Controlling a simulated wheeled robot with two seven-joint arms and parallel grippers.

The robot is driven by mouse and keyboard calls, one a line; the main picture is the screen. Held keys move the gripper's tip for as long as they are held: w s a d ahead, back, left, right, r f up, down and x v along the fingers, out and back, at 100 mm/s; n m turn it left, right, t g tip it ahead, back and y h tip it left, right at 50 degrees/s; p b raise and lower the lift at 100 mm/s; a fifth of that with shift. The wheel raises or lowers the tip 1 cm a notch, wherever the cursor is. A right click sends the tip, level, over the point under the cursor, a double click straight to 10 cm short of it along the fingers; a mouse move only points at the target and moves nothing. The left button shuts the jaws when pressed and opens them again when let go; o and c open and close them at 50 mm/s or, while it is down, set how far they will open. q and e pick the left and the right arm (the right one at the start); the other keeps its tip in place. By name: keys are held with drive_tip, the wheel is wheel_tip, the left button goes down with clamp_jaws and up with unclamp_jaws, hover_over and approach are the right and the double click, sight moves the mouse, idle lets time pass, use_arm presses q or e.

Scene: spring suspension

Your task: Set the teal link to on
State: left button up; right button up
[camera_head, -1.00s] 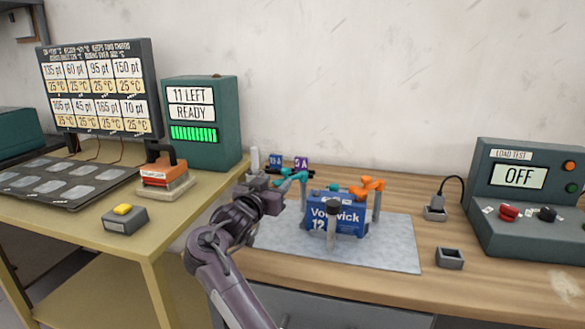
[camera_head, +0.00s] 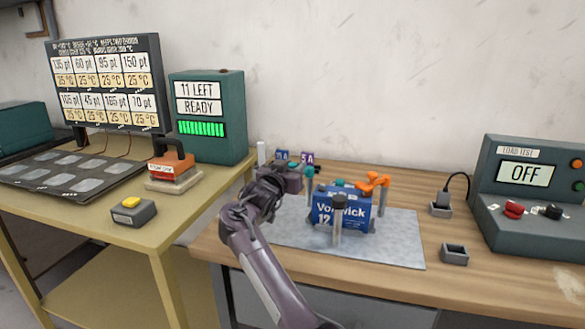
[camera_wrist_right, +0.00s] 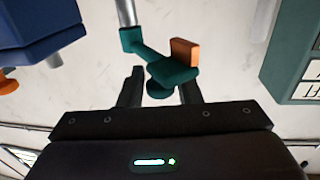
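The teal link (camera_head: 311,174) shows in part beside the left end of the blue battery (camera_head: 327,212); my right gripper hides much of it. In the right wrist view the teal link (camera_wrist_right: 172,72) runs from a grey post to an orange-tipped end. My right gripper (camera_wrist_right: 160,92) has its two dark fingers apart, with the link's end between or just beyond them; contact cannot be told. In the head view my right gripper (camera_head: 297,176) is at the link's left side. An orange link (camera_head: 373,183) is on the battery's right side. My left gripper is not in view.
The battery stands on a grey mat (camera_head: 398,246) on the wooden bench, with a dark-capped post (camera_head: 338,222) in front. Small labelled blocks (camera_head: 307,157) stand behind. A load test box (camera_head: 530,200) reading OFF is at right. A yellow table with a green READY box (camera_head: 208,115) is at left.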

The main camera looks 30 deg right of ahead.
clamp_jaws()
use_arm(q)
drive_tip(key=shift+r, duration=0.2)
use_arm(e)
drive_tip(key=shift+s, duration=0.1)
drive_tip(key=shift+s+d+n+t+y+p, duration=0.1)
drive_tip(key=shift+s+n+t+y+p, duration=0.3)
drive_tip(key=shift+n+t+y+p, duration=0.45)
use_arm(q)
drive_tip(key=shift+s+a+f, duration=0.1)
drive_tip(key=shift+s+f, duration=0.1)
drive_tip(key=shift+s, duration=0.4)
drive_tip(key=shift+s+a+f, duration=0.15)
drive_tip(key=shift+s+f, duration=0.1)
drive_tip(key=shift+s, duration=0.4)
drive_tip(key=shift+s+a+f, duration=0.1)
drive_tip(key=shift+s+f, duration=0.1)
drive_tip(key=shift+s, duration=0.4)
use_arm(e)
drive_tip(key=shift+s+d+n+t+y, duration=0.1)
drive_tip(key=shift+s+n+t+y, duration=0.2)
drive_tip(key=shift+n+t+y, duration=0.5)
drive_tip(key=shift+s+d+n+t+y, duration=0.15)
drive_tip(key=shift+s+n+t+y, duration=0.2)
drive_tip(key=shift+n+t+y, duration=0.45)
drive_tip(key=shift+s+d+n+t+y, duration=0.1)
drive_tip(key=shift+s+n+t+y, duration=0.2)
drive_tip(key=shift+n+t+y, duration=0.5)
drive_tip(key=shift+m, duration=0.25)
